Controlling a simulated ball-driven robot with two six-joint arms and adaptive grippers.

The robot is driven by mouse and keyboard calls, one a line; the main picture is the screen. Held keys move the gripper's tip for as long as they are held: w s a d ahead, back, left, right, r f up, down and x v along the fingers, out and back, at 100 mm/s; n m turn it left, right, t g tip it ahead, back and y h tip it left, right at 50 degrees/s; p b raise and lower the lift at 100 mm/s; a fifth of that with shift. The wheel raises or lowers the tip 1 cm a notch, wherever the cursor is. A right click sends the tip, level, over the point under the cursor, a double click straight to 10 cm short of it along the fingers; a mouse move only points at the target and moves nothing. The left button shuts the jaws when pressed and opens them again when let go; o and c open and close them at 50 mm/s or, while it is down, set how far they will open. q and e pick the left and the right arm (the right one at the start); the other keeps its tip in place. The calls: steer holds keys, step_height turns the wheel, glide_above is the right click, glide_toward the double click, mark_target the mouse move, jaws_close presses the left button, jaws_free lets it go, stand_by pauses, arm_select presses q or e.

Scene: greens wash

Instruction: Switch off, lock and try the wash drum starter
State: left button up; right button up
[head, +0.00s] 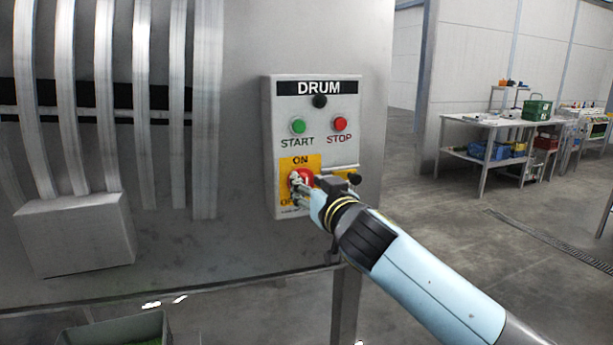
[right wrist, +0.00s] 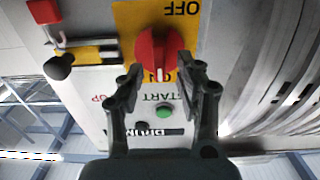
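The DRUM starter box (head: 268,140) is a grey panel with a green START button (head: 298,126) and a red STOP button (head: 340,124). Its red rotary switch (right wrist: 157,48) sits on a yellow plate marked ON and OFF. In the right wrist view, which is upside down, its white mark points to ON. My right gripper (right wrist: 158,72) has its fingers apart, one on each side of the switch; firm contact cannot be told. In the head view this gripper (head: 305,188) partly covers the switch. A red padlock-like piece (right wrist: 44,11) shows beside the plate. My left gripper is out of view.
A black round fitting (head: 320,101) sits above the buttons. Metal slats and a grey box (head: 75,235) are at left. A work table (head: 480,122) with crates stands far right. Open floor lies between.

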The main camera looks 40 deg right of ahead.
steer(key=shift+x, duration=0.75)
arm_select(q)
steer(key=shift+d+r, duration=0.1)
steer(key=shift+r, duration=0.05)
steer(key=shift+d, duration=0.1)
arm_select(e)
steer(key=shift+c, duration=0.7)
jaws_close()
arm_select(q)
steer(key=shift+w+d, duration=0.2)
